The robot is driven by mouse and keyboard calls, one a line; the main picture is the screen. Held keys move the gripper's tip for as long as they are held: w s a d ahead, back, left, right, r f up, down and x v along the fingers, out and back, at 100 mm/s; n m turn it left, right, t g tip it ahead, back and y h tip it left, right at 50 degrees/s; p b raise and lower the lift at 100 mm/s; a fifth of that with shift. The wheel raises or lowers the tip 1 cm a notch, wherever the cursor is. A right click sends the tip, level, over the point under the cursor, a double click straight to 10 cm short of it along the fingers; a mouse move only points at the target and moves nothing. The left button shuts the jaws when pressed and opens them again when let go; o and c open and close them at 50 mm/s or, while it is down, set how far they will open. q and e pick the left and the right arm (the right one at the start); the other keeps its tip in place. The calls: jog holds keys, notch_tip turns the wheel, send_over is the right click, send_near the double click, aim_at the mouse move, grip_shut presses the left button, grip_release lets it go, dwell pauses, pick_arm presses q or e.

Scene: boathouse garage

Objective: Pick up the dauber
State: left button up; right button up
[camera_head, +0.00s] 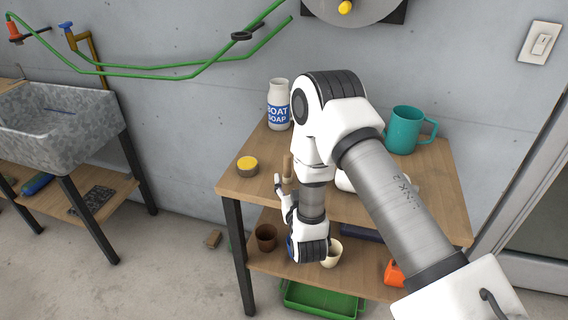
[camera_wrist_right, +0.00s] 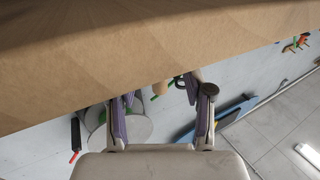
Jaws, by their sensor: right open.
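A light wooden upright piece, which looks like the dauber's handle (camera_head: 287,168), stands on the wooden table near its left part. Its lower part is hidden behind my right gripper. My right gripper (camera_head: 281,187) is open, just in front of this handle and low by the table's front edge. In the right wrist view, the open fingers (camera_wrist_right: 157,96) point towards a small wooden end (camera_wrist_right: 160,88), seen between them near the table edge. I cannot tell whether they touch it. My left gripper is not in view.
On the table (camera_head: 236,187) stand a yellow-topped tin (camera_head: 247,165), a boat soap bottle (camera_head: 278,105) and a teal mug (camera_head: 405,130). A white object is partly hidden behind my arm. The lower shelf holds a brown pot (camera_head: 266,238) and a cream cup (camera_head: 332,253).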

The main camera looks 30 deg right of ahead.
aim_at(288, 170)
jog(key=shift+w+d+r+p, duration=0.25)
jog(key=shift+w+r+p, duration=0.3)
jog(key=shift+r, duration=0.3)
jog(key=w, duration=0.1)
jog(key=w+d, duration=0.1)
jog(key=w+f, duration=0.1)
jog(key=shift+d, duration=0.25)
jog(key=shift+w+f, duration=0.2)
jog(key=shift+f, duration=0.05)
jog(key=shift+s+r, duration=0.1)
jog(key=shift+s+a+r, duration=0.1)
jog(key=shift+s+r, duration=0.05)
jog(key=shift+c, duration=1.4)
jog(key=c, duration=0.5)
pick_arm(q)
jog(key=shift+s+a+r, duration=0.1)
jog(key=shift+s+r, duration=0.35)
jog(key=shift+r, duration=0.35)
pick_arm(e)
grip_shut()
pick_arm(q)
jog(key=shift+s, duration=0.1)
